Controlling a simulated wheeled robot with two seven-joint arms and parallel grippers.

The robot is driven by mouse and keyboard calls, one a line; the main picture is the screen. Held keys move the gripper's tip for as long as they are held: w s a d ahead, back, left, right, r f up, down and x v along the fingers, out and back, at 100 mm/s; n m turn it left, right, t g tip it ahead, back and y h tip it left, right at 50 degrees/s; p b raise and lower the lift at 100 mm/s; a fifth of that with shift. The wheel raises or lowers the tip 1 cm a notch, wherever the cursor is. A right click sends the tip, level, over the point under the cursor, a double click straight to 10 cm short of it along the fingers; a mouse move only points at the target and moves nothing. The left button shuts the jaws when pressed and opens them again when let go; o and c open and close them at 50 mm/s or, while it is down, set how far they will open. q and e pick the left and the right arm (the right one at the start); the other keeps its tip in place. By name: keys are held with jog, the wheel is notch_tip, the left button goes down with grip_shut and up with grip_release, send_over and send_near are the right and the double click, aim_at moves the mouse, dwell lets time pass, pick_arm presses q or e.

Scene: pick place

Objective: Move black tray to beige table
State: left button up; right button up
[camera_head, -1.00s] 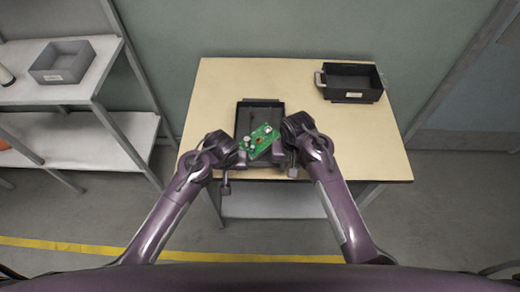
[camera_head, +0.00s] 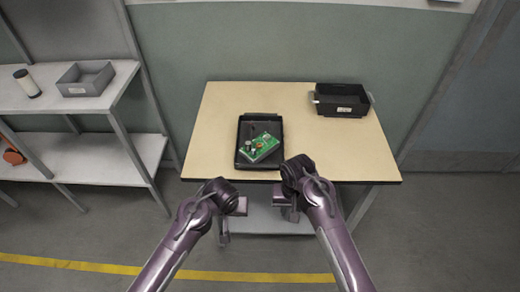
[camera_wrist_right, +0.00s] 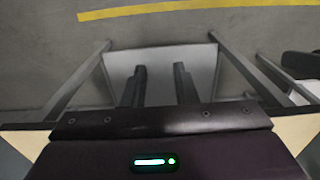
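The black tray (camera_head: 243,162) lies flat on the beige table (camera_head: 210,125), near its front edge. A green circuit board (camera_head: 261,147) lies in it, with a small dark item behind the board. My left gripper (camera_head: 233,217) is in front of the table's front edge, apart from the tray, with its fingers apart and empty. My right gripper (camera_head: 287,204) is also in front of the edge, right of the left one and clear of the tray. In the right wrist view its two dark fingers (camera_wrist_right: 161,86) stand apart with nothing between them.
A second black bin (camera_head: 342,112) stands at the table's back right. A yellow line (camera_head: 110,266) crosses the floor. The table's middle right is bare.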

pick_arm(q)
jog(key=shift+w, duration=0.25)
pick_arm(e)
notch_tip(320, 180, up, 6)
jog(key=w, duration=0.1)
jog(key=shift+r, duration=0.2)
pick_arm(q)
jog(key=shift+f, duration=0.1)
pick_arm(e)
jog(key=shift+w, duration=0.15)
